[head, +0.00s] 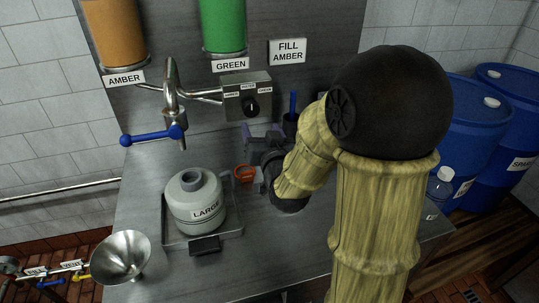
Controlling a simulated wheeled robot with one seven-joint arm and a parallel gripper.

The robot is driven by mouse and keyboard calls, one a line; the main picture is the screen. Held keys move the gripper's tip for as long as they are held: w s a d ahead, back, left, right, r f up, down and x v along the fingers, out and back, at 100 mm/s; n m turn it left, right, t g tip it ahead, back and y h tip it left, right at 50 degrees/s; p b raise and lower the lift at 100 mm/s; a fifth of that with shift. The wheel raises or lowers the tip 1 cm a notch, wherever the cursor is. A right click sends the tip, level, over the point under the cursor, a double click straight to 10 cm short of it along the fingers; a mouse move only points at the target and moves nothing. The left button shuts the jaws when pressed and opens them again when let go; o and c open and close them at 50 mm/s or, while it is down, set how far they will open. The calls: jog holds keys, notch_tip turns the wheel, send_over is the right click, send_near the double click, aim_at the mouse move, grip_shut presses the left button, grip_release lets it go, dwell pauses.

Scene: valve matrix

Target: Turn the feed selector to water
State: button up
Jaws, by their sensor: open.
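The feed selector is a grey metal box (246,96) on the back panel with a black round knob (251,106) on its front. Small labels above the knob seem to read amber, water and green; which one the knob points to is too small to tell. My gripper (262,133) is open and empty, just below the selector box in the picture, its fingers towards the panel. It appears apart from the knob. My arm covers part of the bench to its right.
A steel spout with a blue lever (152,136) hangs left of the selector. A steel funnel (120,257) is at front left. Blue drums (484,120) stand at right.

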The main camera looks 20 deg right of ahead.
jog(key=s+b, duration=0.6)
jog(key=b, duration=0.3)
jog(key=shift+s, duration=0.4)
notch_tip(320, 180, up, 10)
jog(key=p, duration=0.9)
jog(key=shift+p, duration=0.4)
